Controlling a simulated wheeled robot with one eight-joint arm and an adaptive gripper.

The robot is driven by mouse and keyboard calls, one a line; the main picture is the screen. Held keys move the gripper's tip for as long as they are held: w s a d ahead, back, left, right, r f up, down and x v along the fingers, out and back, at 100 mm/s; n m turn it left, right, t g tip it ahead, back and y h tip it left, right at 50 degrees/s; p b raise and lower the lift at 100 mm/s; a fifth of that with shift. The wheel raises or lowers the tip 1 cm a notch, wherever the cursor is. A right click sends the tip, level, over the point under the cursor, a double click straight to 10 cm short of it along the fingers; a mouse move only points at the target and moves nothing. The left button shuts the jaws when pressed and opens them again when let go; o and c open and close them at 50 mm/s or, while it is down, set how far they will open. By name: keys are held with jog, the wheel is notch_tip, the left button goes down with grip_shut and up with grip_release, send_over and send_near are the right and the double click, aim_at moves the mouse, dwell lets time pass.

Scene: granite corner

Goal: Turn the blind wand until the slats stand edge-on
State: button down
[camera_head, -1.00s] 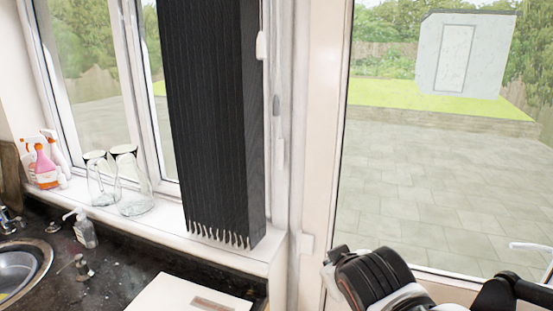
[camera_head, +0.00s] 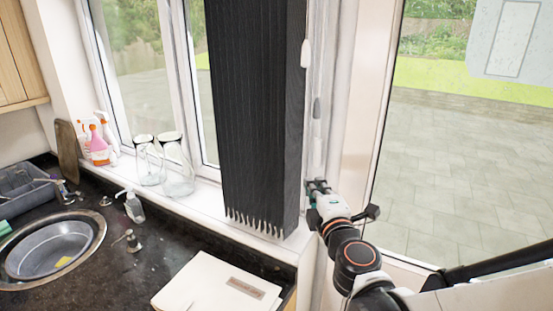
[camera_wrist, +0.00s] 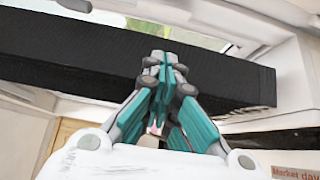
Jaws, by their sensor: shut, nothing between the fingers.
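The dark vertical blind (camera_head: 255,110) hangs bunched at the right side of the window, its slats packed close together with pale tips at the bottom. Thin pale parts hang just right of it, with a white piece (camera_head: 304,53) and a grey piece (camera_head: 317,107); I cannot tell for sure which is the wand. My gripper (camera_head: 318,185) is just right of the blind's lower part, below the grey piece. In the wrist view its teal fingers (camera_wrist: 165,62) are shut and empty, with the dark blind (camera_wrist: 75,75) behind them.
Two glass jugs (camera_head: 178,175) and spray bottles (camera_head: 97,145) stand on the sill. A sink (camera_head: 55,250), a soap bottle (camera_head: 133,206) and a white book (camera_head: 218,285) are on the dark counter. A glass door (camera_head: 470,150) is at right.

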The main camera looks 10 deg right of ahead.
jog(key=b, duration=0.1)
send_near(318, 161)
jog(key=w+a, duration=0.1)
jog(key=w+a+r, duration=0.1)
jog(key=a, duration=0.1)
jog(key=w+a, duration=0.2)
jog(key=shift+a+r, duration=0.15)
jog(key=shift+r, duration=0.1)
jog(key=w+d, duration=0.2)
jog(key=d, duration=0.1)
jog(key=shift+w, duration=0.3)
jog(key=shift+w, duration=0.1)
jog(key=shift+d+n+y+b, duration=0.45)
jog(key=shift+y+b, duration=0.1)
jog(key=shift+y, duration=0.15)
jog(key=shift+w+d, duration=0.1)
jog(key=shift+d, duration=0.05)
